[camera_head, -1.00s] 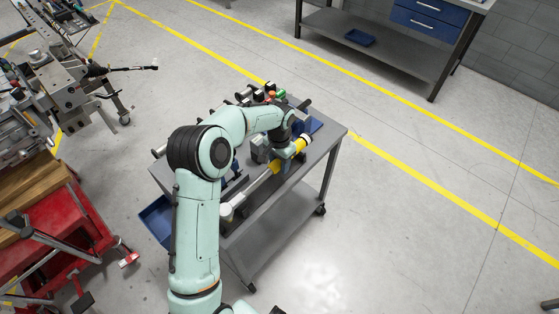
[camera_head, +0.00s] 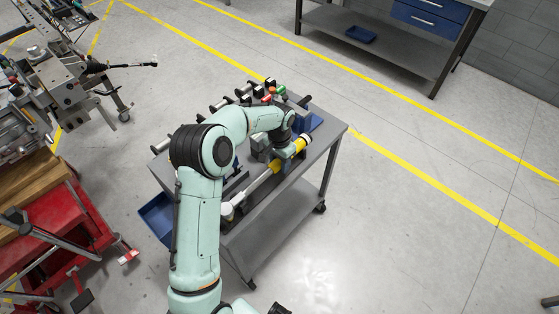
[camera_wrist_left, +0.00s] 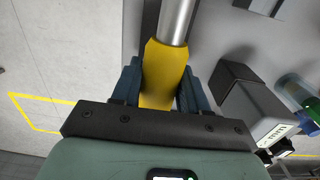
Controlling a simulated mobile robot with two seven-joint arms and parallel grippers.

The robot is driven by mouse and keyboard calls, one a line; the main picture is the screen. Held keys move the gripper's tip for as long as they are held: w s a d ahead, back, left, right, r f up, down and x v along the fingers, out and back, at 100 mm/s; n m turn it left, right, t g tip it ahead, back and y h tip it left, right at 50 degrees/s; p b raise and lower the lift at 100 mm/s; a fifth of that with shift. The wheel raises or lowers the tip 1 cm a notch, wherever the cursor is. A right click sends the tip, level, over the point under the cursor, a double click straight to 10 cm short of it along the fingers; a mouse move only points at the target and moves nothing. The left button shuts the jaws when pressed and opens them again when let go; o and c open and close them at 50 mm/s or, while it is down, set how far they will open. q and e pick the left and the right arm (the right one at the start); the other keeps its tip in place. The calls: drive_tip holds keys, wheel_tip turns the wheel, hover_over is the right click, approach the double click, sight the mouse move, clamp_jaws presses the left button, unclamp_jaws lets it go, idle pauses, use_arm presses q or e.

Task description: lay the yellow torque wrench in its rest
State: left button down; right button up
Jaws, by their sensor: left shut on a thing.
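The yellow torque wrench (camera_head: 298,146) has a yellow handle, a silver shaft and a pale round head, and lies slantwise over the grey cart, head towards the near left edge. My left gripper (camera_head: 284,155) is shut on its yellow handle. In the left wrist view the handle (camera_wrist_left: 163,75) sits between the two dark blue fingers of my left gripper (camera_wrist_left: 161,88), with the shaft running off the top. My arm hides part of the cart's top, and I cannot make out the rest or whether the wrench touches it. My right gripper is not clearly in view.
The grey cart (camera_head: 327,152) carries several small parts along its far edge and a blue bin (camera_head: 157,216) at its left side. A dark grey box (camera_wrist_left: 246,95) stands right of the handle in the wrist view. A red-framed bench stands left; open floor lies right.

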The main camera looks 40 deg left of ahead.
use_arm(q)
drive_tip(key=shift+c, duration=2.4)
unclamp_jaws()
drive_tip(key=shift+f, duration=0.15)
wheel_tip(320, 180, up, 9)
drive_tip(key=p, duration=0.4)
use_arm(e)
drive_tip(key=w+r, duration=0.4)
drive_tip(key=r, duration=0.1)
drive_tip(key=shift+t, duration=0.3)
